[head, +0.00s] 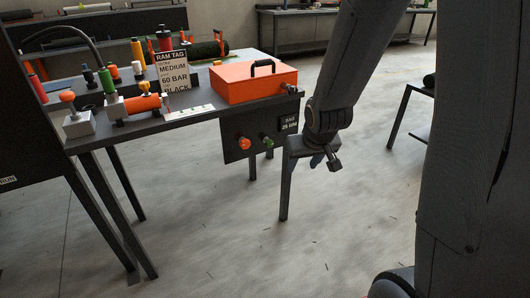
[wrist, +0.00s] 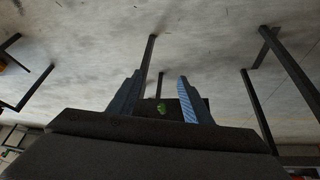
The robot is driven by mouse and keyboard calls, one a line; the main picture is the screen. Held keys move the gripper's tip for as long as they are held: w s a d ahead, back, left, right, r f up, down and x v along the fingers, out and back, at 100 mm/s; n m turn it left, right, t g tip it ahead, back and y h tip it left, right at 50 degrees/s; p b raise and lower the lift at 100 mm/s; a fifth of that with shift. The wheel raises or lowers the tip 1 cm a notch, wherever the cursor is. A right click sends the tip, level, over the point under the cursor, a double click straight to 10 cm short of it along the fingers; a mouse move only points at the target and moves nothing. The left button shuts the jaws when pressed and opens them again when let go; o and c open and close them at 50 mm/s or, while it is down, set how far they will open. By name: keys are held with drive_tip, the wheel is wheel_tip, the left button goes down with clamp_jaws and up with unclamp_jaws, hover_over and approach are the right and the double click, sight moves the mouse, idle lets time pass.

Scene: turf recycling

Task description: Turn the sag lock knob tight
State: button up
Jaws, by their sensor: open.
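A dark panel (head: 232,156) hangs under the front edge of the workbench and carries an orange knob (head: 244,143) and a green knob (head: 267,142). A small label (head: 290,124) at its right reads what looks like "SAG 25 MM". I cannot tell which knob is the sag lock. My gripper (head: 326,161) is to the right of the panel, apart from both knobs. In the wrist view my gripper (wrist: 160,92) is open and empty, with the green knob (wrist: 161,107) showing between its fingers, some way off. The orange knob is not visible there.
On the workbench (head: 203,127) stand an orange case (head: 253,83), a "RAM TAG" sign (head: 172,72), a grey block with an orange knob (head: 77,122) and several coloured cylinders. Table legs stand below. The floor (head: 340,235) in front is clear.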

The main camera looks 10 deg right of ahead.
drive_tip(key=w+f+t+y+b, duration=0.1)
drive_tip(key=w+f+t+b, duration=0.55)
drive_tip(key=w, duration=0.85)
drive_tip(key=n+t+y+b, duration=0.1)
drive_tip(key=t+y+b, duration=0.3)
drive_tip(key=t+y, duration=0.1)
approach(271, 145)
drive_tip(key=x, duration=1)
drive_tip(key=shift+w+a+b, duration=0.1)
drive_tip(key=shift+b, duration=0.25)
drive_tip(key=c, duration=1.1)
